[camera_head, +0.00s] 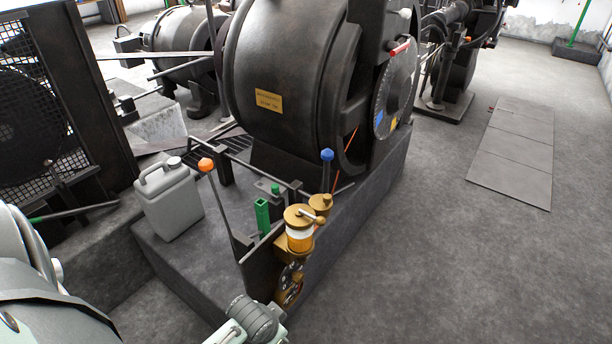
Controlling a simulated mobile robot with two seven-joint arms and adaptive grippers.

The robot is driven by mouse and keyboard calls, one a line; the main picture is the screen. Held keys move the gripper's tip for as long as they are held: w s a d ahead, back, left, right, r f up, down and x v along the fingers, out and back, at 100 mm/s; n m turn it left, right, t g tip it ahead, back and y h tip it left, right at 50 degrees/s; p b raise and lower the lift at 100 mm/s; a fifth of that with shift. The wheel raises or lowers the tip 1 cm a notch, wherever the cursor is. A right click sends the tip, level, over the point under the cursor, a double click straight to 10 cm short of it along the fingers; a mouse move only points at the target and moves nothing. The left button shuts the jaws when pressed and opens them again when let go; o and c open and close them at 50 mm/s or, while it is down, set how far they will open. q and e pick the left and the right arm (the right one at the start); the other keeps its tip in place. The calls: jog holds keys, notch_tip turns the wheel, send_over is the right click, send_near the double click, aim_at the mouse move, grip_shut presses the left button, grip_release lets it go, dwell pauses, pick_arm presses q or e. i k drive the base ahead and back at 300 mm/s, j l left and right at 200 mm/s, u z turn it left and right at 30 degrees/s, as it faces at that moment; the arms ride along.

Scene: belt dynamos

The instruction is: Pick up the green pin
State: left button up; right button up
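Two green parts stand at the front of the big dark dynamo, and I cannot tell for sure which is the pin. One is an upright bright green piece (262,217) with a square, channel-like shape, behind the black lever plate. The other is a small darker green knob (275,189) just behind it, near the black rails. Nothing of mine touches either. My pale arm links fill the lower left corner, and a grey jointed part shows at the bottom centre, below the green parts. I see no gripper fingers.
An orange-knobbed lever (207,165), a brass-capped amber oiler (299,230) and a blue-knobbed lever (327,156) crowd around the green parts. A grey jerrycan (170,200) stands left on the plinth. The dynamo (290,65) rises behind. The floor to the right is open.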

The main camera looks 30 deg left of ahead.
aim_at(274, 186)
jog(key=i+l, duration=0.25)
jog(key=i, duration=0.2)
jog(key=i+l, duration=0.25)
jog(key=i, duration=0.2)
jog(key=i+l, duration=0.25)
jog(key=i, duration=0.2)
